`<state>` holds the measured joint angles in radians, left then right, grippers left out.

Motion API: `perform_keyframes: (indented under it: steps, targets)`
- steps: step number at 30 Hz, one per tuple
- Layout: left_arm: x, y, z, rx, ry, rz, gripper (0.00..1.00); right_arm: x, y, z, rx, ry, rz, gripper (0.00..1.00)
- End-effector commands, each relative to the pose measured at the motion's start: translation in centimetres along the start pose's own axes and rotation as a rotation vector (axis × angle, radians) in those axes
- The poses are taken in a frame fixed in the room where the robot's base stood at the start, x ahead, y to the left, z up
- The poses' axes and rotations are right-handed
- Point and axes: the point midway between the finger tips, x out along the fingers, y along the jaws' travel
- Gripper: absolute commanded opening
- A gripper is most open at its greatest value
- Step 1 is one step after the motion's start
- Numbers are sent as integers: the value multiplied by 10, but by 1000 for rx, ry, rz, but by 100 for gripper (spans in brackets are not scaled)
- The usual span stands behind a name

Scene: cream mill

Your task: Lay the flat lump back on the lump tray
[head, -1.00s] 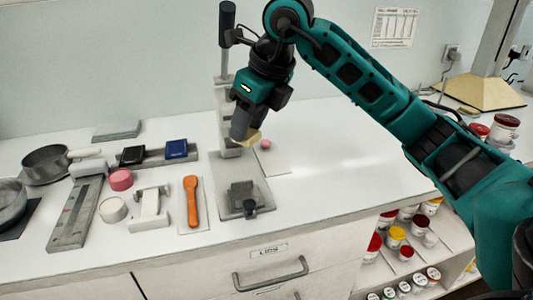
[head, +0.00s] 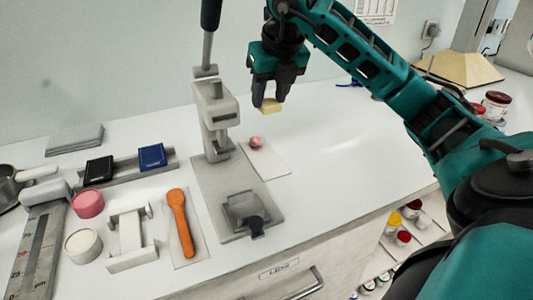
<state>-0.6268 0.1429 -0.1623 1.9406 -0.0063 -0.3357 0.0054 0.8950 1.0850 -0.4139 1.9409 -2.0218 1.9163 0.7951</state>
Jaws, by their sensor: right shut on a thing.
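My right gripper (head: 270,100) is shut on a small pale yellow lump (head: 271,107). It holds the lump in the air, above and behind a thin white tray (head: 275,162) lying on the counter to the right of the grey press. A small round pink lump (head: 256,142) is on that tray near its far end. The held lump is apart from the tray and the counter. My left gripper is not in view.
The grey press (head: 215,120), with its upright lever, stands left of the tray. The counter right of the tray is clear.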

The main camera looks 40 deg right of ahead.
Motion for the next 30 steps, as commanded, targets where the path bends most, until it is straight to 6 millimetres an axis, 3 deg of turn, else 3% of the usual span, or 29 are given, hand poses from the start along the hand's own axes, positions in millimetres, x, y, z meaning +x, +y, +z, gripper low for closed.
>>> perform_keyframes:
  steps: [3, 9, 16, 24, 30]
  targets:
    - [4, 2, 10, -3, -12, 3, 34, 34, -1, -15, -1, 5, -4, 10]
    - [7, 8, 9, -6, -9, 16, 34, 76, 0, -32, -1, 3, -1, 10]
    - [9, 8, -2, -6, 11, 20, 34, 94, 0, -38, 0, -1, 1, 10]
    - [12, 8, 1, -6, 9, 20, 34, 125, 0, -52, 0, 1, 0, 10]
    - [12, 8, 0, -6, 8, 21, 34, 128, 0, -52, 0, -2, 1, 10]
